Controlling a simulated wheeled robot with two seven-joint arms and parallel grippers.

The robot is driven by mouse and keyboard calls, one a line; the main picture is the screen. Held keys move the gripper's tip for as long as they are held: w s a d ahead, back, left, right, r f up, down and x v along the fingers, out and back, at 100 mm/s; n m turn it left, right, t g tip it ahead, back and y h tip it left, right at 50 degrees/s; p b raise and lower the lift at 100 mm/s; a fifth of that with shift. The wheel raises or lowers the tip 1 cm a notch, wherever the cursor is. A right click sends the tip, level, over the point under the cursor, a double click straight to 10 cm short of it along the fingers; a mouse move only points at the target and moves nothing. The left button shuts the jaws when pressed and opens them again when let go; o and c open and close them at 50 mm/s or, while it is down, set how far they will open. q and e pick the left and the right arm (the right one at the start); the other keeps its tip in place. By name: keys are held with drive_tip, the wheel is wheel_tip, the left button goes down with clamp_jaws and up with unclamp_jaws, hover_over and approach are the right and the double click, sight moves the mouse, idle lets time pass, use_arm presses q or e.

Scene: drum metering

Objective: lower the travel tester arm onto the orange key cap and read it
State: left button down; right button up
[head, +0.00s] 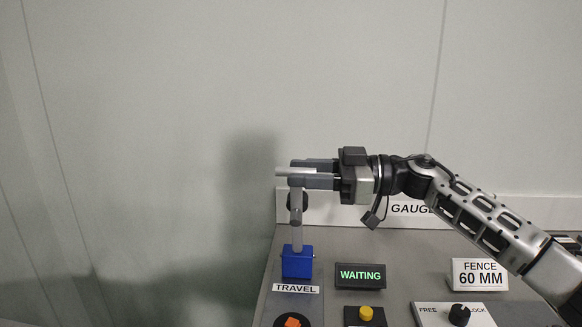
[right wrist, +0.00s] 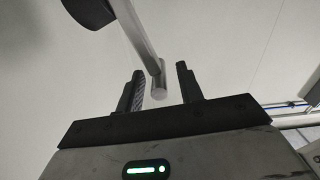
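The travel tester stands on the panel with a blue base (head: 297,264), a grey upright post and a dark round joint (head: 297,201). Its light grey bar (head: 284,172) lies at my right gripper's fingers, high above the base. The orange key cap (head: 292,322) sits on a black round base at the bottom edge, partly cut off. My right gripper (head: 312,174) reaches in from the right. In the right wrist view the gripper (right wrist: 161,88) is open, with the bar's round end (right wrist: 159,93) between its fingers, apart from the right-hand finger. My left gripper is not in view.
A display reading WAITING (head: 360,276) stands right of the tester. A yellow button (head: 365,313), a FREE/LOCK knob (head: 459,314) and a FENCE 60 MM sign (head: 480,274) are further right. A GAUGE sign (head: 340,209) runs along the back. Left of the panel is clear.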

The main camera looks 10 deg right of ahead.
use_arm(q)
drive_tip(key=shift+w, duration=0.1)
use_arm(e)
drive_tip(key=shift+w+a, duration=0.15)
drive_tip(key=shift+a, duration=0.5)
drive_tip(key=shift+w+a, duration=0.15)
drive_tip(key=shift+a, duration=0.5)
clamp_jaws()
use_arm(q)
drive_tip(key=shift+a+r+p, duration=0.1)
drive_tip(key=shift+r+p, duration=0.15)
drive_tip(key=shift+p, duration=0.1)
use_arm(e)
drive_tip(key=s+a+f+n, duration=0.2)
drive_tip(key=s+f+n, duration=0.5)
drive_tip(key=s, duration=0.5)
drive_tip(key=shift+a+f, duration=0.15)
drive_tip(key=shift+f, duration=0.75)
unclamp_jaws()
